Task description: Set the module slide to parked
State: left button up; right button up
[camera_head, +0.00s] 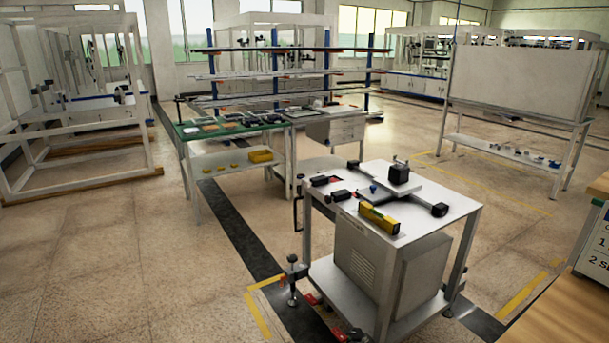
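A white-topped cart (455,203) stands right of centre in the head view. On its top is a light grey plate (408,190) lying over a bar, with a black block (399,174) and small handle on it. This may be the module slide; no label naming it is readable, and I cannot tell its position setting. A black end block (439,210) sits at the bar's right end. A small blue knob (373,188) is left of the plate. Neither of my grippers is in view.
A yellow block (380,220) and black blocks (341,195) lie on the cart. A green-topped table (235,133) stands behind, a white frame (75,130) at left, a board stand (520,83) at right. A wooden surface (560,300) cuts the right edge. Left floor is clear.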

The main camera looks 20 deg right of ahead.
aim_at(398, 184)
jog(key=i+j+z, duration=0.2)
jog(key=i, duration=0.4)
jog(key=i+z, duration=0.25)
jog(key=i, duration=0.35)
jog(key=i+j+z, duration=0.15)
jog(key=z, duration=0.25)
jog(key=i+j+z, duration=0.25)
jog(key=z, duration=0.2)
jog(key=i+j+z, duration=0.4)
jog(key=j+z, duration=0.4)
jog(key=i+l, duration=0.05)
jog(key=l, duration=0.05)
